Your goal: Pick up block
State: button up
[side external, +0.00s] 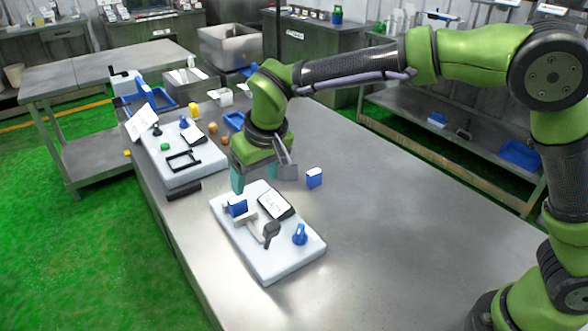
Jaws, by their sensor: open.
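A small blue block (314,177) with a pale edge stands on the grey metal table (400,230), to the right of my gripper. A second blue block-like piece (238,207) sits at the left of the near white board (285,265). My gripper (255,180) is open, with its teal fingers apart and pointing down over the back edge of this board. I see nothing between the fingers. The right finger is partly hidden behind a grey bracket on the wrist. Neither blue piece is in the gripper.
The near board also carries a blue knob (300,234), a dark-framed white panel (276,205) and a grey lever (270,232). Another white board (185,172) with parts lies behind left. Small orange and yellow pieces lie farther back. The table's right side is clear.

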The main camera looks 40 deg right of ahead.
jog(key=w+a+r, duration=0.1)
jog(key=w+r, duration=0.1)
jog(key=w, duration=0.1)
send_near(239, 202)
jog(key=shift+m+t, duration=0.4)
jog(key=x, duration=0.5)
jog(key=shift+s+a+f, duration=0.1)
jog(key=shift+s+a, duration=0.1)
jog(key=shift+d+x, duration=0.2)
jog(key=shift+x, duration=2.45)
jog(key=shift+s, duration=0.1)
jog(key=c, duration=1.1)
jog(key=shift+c, duration=0.5)
